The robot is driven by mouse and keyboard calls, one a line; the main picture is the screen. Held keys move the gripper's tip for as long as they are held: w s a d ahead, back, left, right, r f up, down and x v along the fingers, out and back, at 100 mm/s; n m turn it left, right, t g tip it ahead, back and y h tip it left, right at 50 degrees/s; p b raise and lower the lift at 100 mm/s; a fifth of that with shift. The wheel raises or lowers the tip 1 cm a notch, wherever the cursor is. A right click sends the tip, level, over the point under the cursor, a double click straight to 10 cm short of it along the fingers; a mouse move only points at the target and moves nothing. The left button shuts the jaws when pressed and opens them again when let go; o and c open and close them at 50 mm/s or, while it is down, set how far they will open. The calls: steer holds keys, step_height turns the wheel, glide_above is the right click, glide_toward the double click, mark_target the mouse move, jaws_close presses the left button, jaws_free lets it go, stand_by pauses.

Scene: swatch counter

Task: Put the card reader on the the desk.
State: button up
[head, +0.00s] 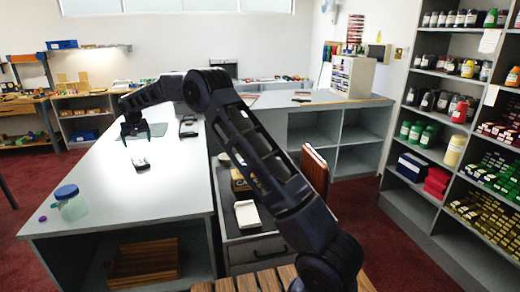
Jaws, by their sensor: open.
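A small dark device with a pale face (140,163), perhaps the card reader, lies on the grey-white desk top (165,190). A second black device (188,127) lies farther back, near the top's right edge; I cannot tell for sure which one is the card reader. My gripper (134,138) is open, fingers pointing down, over the desk just behind the nearer device. It appears apart from that device and empty. Its height above the surface is hard to judge.
A jar with a blue lid (71,202) and a purple cap (42,218) stand at the near left. A lower surface at right holds a white tray (247,214). Shelves of bottles (455,110) line the right wall.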

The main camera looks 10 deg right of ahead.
steer(key=s+d+r, duration=0.2)
steer(key=d+r, duration=0.6)
steer(key=d, duration=0.3)
steer(key=s+d+r+m, duration=0.1)
steer(key=s+d+r, duration=0.35)
steer(key=d, duration=0.45)
steer(key=s+d+r, duration=0.4)
steer(key=s+d, duration=0.2)
steer(key=d, duration=0.3)
steer(key=s+d+r+m, duration=0.1)
steer(key=s+d+r, duration=0.4)
steer(key=d, duration=0.4)
steer(key=s+d+f, duration=0.3)
steer(key=s+d, duration=0.3)
steer(key=s, duration=0.5)
steer(key=s+d+f+m+h, duration=0.1)
steer(key=s+d+f, duration=0.2)
steer(key=s+d, duration=0.4)
steer(key=s+d+f+m, duration=0.1)
steer(key=s+d+f, duration=0.2)
steer(key=s, duration=1.4)
steer(key=d, duration=0.4)
steer(key=shift+s+t+h, duration=0.2)
steer(key=shift+t+h, duration=0.1)
steer(key=shift+o, duration=0.4)
steer(key=shift+s+d+f, duration=0.1)
steer(key=shift+s+f, duration=0.25)
steer(key=shift+s, duration=0.05)
steer(key=shift+w, duration=0.1)
